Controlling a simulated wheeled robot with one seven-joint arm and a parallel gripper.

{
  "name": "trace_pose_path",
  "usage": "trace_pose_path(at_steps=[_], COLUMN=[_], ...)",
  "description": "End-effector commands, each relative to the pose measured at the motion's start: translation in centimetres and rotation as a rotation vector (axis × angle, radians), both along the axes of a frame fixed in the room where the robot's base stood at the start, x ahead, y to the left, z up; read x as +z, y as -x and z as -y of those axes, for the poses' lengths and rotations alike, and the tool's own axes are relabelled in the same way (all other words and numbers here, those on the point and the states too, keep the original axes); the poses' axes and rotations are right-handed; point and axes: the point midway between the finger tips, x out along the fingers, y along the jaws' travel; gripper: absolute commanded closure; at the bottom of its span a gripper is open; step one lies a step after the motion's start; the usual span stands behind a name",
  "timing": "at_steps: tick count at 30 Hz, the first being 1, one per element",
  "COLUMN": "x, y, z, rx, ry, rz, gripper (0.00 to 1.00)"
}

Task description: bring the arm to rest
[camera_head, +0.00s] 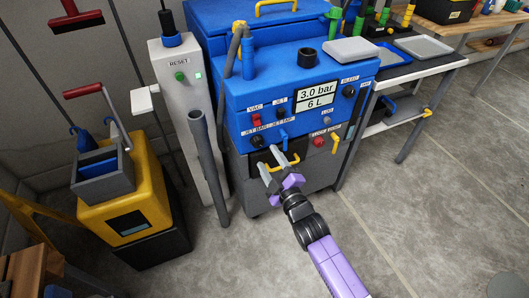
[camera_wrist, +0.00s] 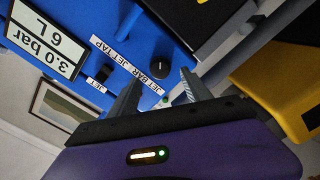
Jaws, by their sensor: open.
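My gripper (camera_head: 269,168) is at the end of my purple and black arm, in front of the lower front of the blue machine (camera_head: 262,95). Its two fingers are apart, with nothing visible between them. In the wrist view my gripper (camera_wrist: 160,92) also shows spread fingers, with the blue panel (camera_wrist: 135,40) behind them. A black knob (camera_wrist: 161,66) by the JET BAR and JET TAP labels shows beyond the fingers. I cannot tell whether a finger touches the machine.
A yellow drawer handle (camera_head: 282,160) is close to my gripper. A grey post (camera_head: 182,110) marked RESET and a dark pipe (camera_head: 208,165) stand left of the machine. A yellow wringer bucket (camera_head: 125,205) is farther left. A bench (camera_head: 425,85) stands right.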

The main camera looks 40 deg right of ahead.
Motion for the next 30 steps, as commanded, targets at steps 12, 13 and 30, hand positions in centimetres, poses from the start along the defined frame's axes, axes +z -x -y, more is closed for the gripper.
trace_pose_path(at_steps=[12,13,30], x=[0.0,0.0,1.6], y=[1.8,1.8,1.6], z=[-0.5,-0.5,-0.5], rx=[0.000,0.000,0.003], ry=[0.000,0.000,-0.116], rz=[0.000,0.000,0.066], gripper=[0.43,0.43,0.43])
